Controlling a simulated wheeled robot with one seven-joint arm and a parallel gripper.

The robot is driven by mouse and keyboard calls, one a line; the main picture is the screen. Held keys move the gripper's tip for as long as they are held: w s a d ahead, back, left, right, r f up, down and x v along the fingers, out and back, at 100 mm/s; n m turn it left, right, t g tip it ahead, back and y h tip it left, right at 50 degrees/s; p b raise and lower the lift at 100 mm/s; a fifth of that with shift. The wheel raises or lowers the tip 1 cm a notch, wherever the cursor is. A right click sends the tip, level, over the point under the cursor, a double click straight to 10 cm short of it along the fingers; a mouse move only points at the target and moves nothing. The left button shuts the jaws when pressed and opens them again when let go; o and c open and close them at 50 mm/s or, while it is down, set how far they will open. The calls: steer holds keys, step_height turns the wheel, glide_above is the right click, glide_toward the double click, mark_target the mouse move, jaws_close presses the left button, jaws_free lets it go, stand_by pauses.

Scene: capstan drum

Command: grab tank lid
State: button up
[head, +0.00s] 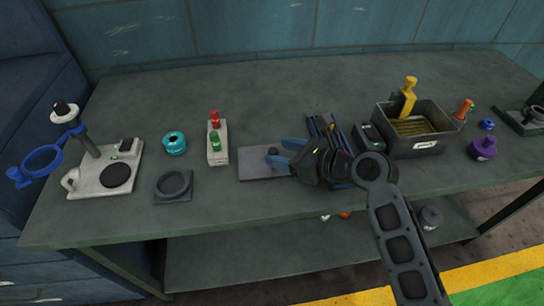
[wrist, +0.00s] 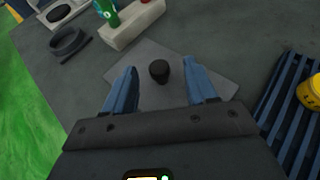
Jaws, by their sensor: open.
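The tank lid looks to be the flat grey plate (head: 253,168) with a dark round knob, lying on the bench in front of the middle. In the wrist view the plate (wrist: 205,71) lies below my gripper, and its black knob (wrist: 160,72) stands between the two blue fingers. My gripper (wrist: 160,88) is open, with a gap on each side of the knob. In the head view my gripper (head: 281,153) reaches in from the right, over the plate's right part, and hides that part. I cannot tell the exact height of the fingertips over the plate.
A blue slatted rack (wrist: 289,105) with a yellow object (wrist: 313,92) stands right of the plate. A pale block with red and green bottles (head: 217,150) stands behind left. A dark ring holder (head: 173,186) lies left. An open grey tank (head: 424,143) stands right.

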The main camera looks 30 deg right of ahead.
mark_target(274, 150)
steer(key=x, duration=0.3)
steer(key=shift+w+a+f, duration=0.1)
steer(key=shift+a, duration=0.05)
steer(key=c, duration=1)
jaws_close()
